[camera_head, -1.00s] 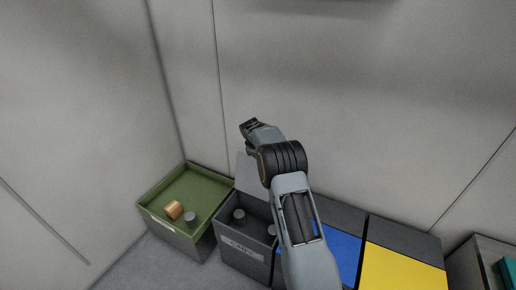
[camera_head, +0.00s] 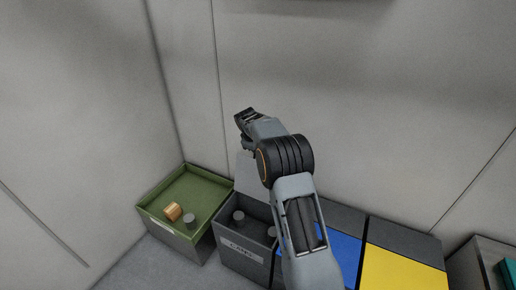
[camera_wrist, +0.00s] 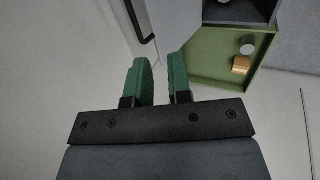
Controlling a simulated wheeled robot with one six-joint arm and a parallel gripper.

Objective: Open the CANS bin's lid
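The dark grey CANS bin (camera_head: 243,249) stands in the row by the wall, its label on the front. Its lid (camera_head: 245,172) stands raised at the back, partly hidden by my arm. Grey cans show inside the open bin. My gripper (camera_head: 243,117) is above the raised lid, apart from it as far as I can tell. In the wrist view, the two green fingers of my gripper (camera_wrist: 159,60) are apart with nothing between them. A pale panel beyond the fingertips, with a dark bar beside it, looks like the lid (camera_wrist: 172,25).
Walls rise close behind and left.

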